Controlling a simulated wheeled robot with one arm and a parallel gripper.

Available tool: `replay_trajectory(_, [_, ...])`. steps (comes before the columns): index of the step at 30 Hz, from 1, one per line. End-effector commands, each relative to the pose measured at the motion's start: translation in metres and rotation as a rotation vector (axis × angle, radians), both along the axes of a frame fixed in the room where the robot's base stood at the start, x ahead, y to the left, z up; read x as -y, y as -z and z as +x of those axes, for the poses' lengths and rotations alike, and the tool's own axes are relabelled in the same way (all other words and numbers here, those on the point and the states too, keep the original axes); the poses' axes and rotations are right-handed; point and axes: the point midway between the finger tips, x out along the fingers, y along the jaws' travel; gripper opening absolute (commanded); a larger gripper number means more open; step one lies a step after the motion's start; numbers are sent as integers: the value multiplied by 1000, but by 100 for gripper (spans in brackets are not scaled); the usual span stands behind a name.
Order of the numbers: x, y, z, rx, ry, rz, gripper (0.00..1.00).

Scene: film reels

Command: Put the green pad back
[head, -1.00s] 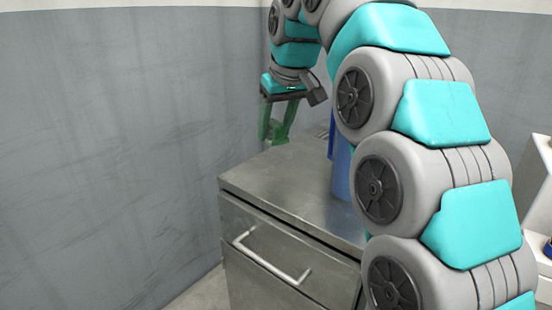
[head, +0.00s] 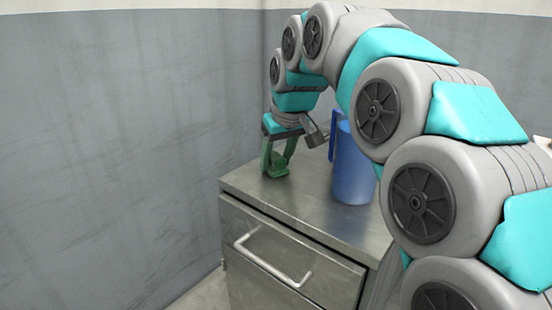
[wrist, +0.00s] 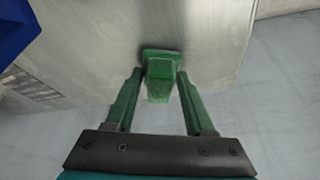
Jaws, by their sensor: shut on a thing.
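The green pad (head: 278,169) is a small block with a wider flat end. It is between the green fingers of my gripper (head: 277,158), at the far left part of the metal cabinet top (head: 300,208). In the wrist view the pad (wrist: 160,80) sits between the fingertips of my gripper (wrist: 158,76), which is shut on it. The fingers point down in the head view. The pad is at or just above the cabinet top; I cannot tell whether it touches.
A blue jug (head: 352,175) with a handle stands on the cabinet top, right of my gripper; part of a blue thing (wrist: 14,28) shows in the wrist view's corner. A drawer with a bar handle (head: 270,262) is below. Grey walls (head: 120,130) stand behind and left.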

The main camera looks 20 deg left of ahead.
Motion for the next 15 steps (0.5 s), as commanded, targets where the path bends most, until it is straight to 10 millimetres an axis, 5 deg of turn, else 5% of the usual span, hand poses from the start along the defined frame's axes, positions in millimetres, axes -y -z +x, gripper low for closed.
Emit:
replay_trajectory(9, [0,3,0,1,0,1,2])
replay_trajectory(10, [0,3,0,1,0,1,56])
replay_trajectory(15, [0,3,0,0,0,0,75])
